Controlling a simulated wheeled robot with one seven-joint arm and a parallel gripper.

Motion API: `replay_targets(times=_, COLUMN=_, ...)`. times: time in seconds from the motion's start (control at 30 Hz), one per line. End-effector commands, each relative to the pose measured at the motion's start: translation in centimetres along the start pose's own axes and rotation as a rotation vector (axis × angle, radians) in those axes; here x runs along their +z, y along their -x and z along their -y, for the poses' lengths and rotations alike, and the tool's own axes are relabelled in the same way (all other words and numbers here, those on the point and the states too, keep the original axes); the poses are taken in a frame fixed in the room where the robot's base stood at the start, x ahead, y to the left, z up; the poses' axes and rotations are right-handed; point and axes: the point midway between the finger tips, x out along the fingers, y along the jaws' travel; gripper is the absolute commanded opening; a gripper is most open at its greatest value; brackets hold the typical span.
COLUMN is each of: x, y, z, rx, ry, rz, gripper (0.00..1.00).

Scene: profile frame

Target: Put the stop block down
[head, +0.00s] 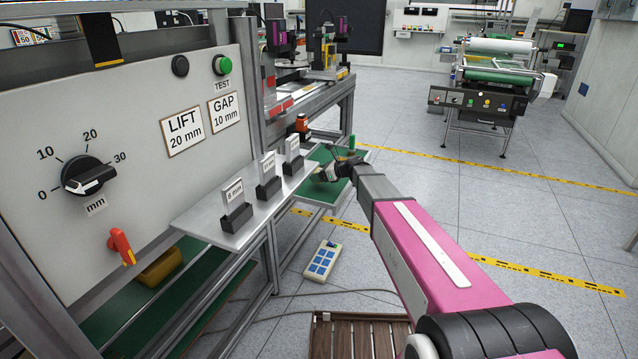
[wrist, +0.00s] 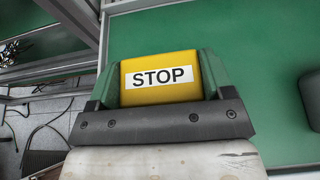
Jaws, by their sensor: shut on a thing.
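The stop block (wrist: 160,92) is yellow with a white STOP label and fills the space between the green fingers of my gripper (wrist: 160,76) in the wrist view. My gripper is shut on it, over a green surface (wrist: 240,35). Whether the block touches that surface I cannot tell. In the head view my gripper (head: 335,170) is small and dark at the end of my pink arm, over the green-topped table (head: 335,200). The block is not distinguishable there.
A shelf (head: 205,228) with several small labelled holders stands left of my arm. A dark rounded object (wrist: 312,105) lies at the wrist view's right edge. Metal frame rails (wrist: 50,70) and floor cables (wrist: 45,130) are at its left. A control panel (head: 130,120) is at far left.

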Motion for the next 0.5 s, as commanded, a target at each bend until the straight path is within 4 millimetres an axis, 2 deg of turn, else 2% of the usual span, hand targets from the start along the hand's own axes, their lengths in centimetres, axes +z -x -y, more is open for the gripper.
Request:
replay_targets(times=0.17, x=-0.7, y=-0.2, z=0.4, rx=0.0, ry=0.0, rz=0.001, gripper=0.45)
replay_targets(times=0.4, x=-3.5, y=-1.4, z=0.4, rx=0.001, ry=0.0, rz=-0.001, gripper=0.45)
replay_targets(times=0.5, x=-4.0, y=-1.6, z=0.4, rx=0.0, ry=0.0, rz=0.0, gripper=0.45)
